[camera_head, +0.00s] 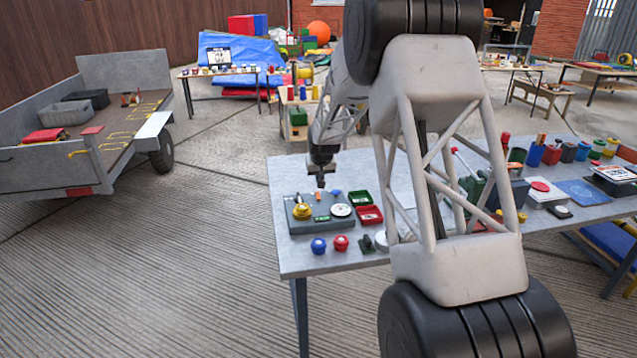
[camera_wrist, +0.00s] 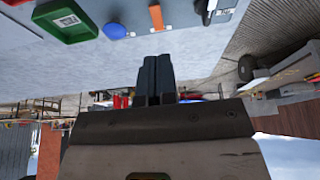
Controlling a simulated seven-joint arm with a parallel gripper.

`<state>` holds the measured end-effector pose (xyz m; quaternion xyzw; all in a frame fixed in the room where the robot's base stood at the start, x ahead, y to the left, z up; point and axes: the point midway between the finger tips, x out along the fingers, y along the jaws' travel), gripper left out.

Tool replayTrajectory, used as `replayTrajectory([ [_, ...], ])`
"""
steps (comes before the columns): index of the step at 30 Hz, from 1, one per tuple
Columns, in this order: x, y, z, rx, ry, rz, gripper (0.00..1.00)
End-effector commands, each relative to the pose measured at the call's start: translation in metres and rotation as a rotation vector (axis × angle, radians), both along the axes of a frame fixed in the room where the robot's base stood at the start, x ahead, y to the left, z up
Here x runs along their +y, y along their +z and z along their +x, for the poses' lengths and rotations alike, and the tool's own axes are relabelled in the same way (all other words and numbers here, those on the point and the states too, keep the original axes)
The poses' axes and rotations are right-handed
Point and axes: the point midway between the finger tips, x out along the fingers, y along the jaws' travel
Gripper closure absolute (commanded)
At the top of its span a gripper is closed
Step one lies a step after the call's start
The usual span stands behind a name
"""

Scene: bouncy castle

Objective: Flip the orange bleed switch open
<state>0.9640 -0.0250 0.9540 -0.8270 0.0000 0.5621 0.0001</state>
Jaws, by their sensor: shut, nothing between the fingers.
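The orange bleed switch (camera_wrist: 156,17) shows at the top of the wrist view as a small upright orange bar on a grey panel (camera_wrist: 184,18). In the head view, the panel (camera_head: 322,225) lies on the near left of the table, with a yellow knob (camera_head: 302,211) and a white dial (camera_head: 341,210). The switch is very small there, just below my gripper. My gripper (camera_head: 321,184) is shut and empty above the panel's back edge. In the wrist view its closed fingertips (camera_wrist: 157,60) point at the switch, with a gap between in the picture. I cannot tell the height gap.
A green tray (camera_wrist: 88,32) and a blue round part (camera_wrist: 115,31) sit left of the switch in the wrist view. A red tray (camera_head: 369,215) and blue (camera_head: 318,245) and red (camera_head: 341,243) knobs stand near the panel. My arm hides the table's middle.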

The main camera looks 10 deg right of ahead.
Motion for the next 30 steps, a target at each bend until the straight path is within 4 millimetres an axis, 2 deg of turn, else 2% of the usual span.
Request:
replayTrajectory([
  [6,0.000,0.022,-0.010,-0.001,0.000,0.000,1.00],
  [12,0.000,0.033,-0.016,-0.001,0.000,0.000,1.00],
  [30,-0.001,0.036,-0.014,-0.018,0.000,0.000,1.00],
])
